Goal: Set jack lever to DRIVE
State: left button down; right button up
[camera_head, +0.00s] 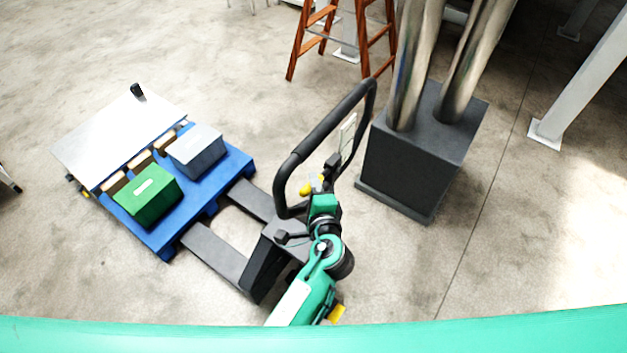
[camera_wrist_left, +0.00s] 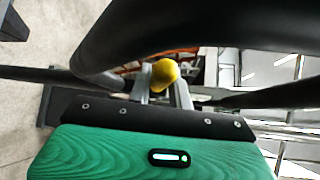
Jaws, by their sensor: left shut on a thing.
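The pallet jack (camera_head: 258,265) stands in the middle of the head view, with a tall black loop handle (camera_head: 325,118). The jack lever has a yellow knob (camera_head: 305,189), low inside the handle loop; the knob also shows in the left wrist view (camera_wrist_left: 164,72). My left gripper (camera_head: 317,184) reaches in from below, beside the handle. In the left wrist view its two grey fingers (camera_wrist_left: 163,88) are shut on the lever at the yellow knob. The lever's setting and any DRIVE marking cannot be read. My right gripper is out of view.
The jack's forks point to a blue pallet (camera_head: 236,167) with a green box (camera_head: 149,194) and a grey box (camera_head: 195,150). A dark block with metal pipes (camera_head: 414,160) stands close right of the handle. An orange ladder (camera_head: 318,40) is behind.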

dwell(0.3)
pick_arm(q)
jog(key=c, duration=1.6)
grip_release()
jog(key=shift+o, duration=0.2)
jog(key=v, duration=1.3)
jog(key=shift+s+p, duration=0.35)
jog(key=shift+s, duration=0.05)
jog(key=shift+d, duration=0.1)
